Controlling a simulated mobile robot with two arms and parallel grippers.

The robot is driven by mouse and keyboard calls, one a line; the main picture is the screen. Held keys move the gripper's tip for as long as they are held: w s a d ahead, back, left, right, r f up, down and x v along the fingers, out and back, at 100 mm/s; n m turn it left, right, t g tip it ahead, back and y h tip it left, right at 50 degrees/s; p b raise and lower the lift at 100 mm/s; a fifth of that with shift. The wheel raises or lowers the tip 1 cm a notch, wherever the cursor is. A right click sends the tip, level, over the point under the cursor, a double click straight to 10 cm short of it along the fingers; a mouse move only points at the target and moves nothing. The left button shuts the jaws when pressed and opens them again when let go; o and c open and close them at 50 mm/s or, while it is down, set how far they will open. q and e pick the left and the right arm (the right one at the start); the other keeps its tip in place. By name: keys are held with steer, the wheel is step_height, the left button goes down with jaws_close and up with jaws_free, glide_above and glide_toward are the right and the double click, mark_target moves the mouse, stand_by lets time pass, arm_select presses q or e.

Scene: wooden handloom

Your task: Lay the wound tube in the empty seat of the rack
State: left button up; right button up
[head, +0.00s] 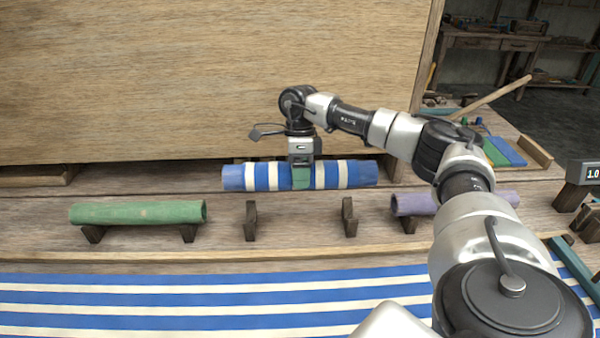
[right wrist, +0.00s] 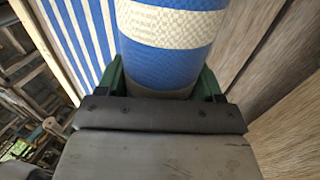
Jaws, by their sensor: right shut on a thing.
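The wound tube (head: 268,177), wrapped in blue and white striped cloth, is level and lies crosswise in the head view. My right gripper (head: 302,178) is shut on it near its middle. In the right wrist view the tube (right wrist: 172,50) fills the space between the green fingers of the gripper (right wrist: 160,85). The empty seat of the rack shows as two dark wooden cradles, left (head: 251,220) and right (head: 349,217), with nothing on them. The tube appears above and behind these cradles. My left gripper is not in view.
A green tube (head: 138,212) rests on cradles to the left. A purple tube (head: 415,203) rests to the right, partly hidden by my right arm. Striped blue and white cloth (head: 200,300) spans the front. A tall wooden panel (head: 200,80) stands behind.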

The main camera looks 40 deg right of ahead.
steer(key=shift+f+b, duration=0.65)
steer(key=shift+f, duration=0.15)
steer(key=shift+f+b, duration=3.05)
steer(key=shift+f, duration=1.4)
steer(key=o, duration=1.2)
steer(key=v, duration=1.1)
steer(key=shift+a+f, duration=0.1)
steer(key=shift+f, duration=0.05)
